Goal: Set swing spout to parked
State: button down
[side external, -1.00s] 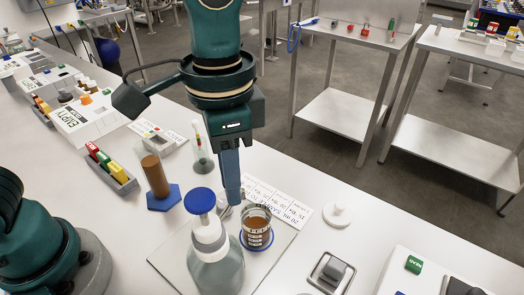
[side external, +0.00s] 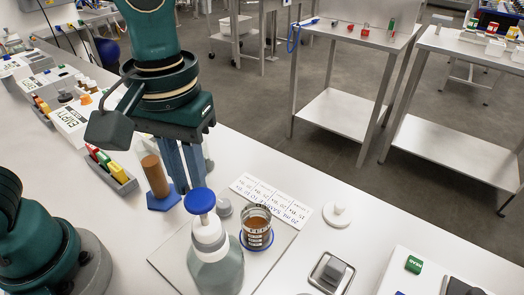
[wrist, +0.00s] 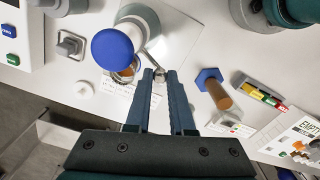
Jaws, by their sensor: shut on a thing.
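A glass bottle (side external: 217,268) with a white collar and a blue knob (side external: 200,201) stands on a pale plate in the side view. The knob also shows in the wrist view (wrist: 113,49). The swing spout (wrist: 152,60) shows there as a short grey metal piece between the bottle and my fingertips. My gripper (wrist: 160,74) is shut on it, with the fingers on either side. In the side view my gripper (side external: 187,186) points down behind the knob, which hides the fingertips and spout. A beaker of brown liquid (side external: 257,228) stands right of the bottle, apart from my gripper.
A brown cylinder on a blue hexagonal base (side external: 163,197) stands close left of my fingers. A small grey round piece (side external: 223,208) lies between bottle and beaker. A label card (side external: 272,200) lies behind the beaker. A white knobbed lid (side external: 337,215) lies farther right.

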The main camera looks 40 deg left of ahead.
jog(key=shift+s+a+n, duration=0.15)
jog(key=shift+s+n, duration=0.5)
jog(key=shift+n, duration=0.6)
jog(key=shift+s+a+n, duration=0.15)
jog(key=shift+s+n, duration=0.45)
jog(key=shift+n, duration=0.65)
jog(key=c, duration=0.8)
grip_release()
jog(key=shift+o, duration=0.2)
jog(key=shift+r, duration=2.6)
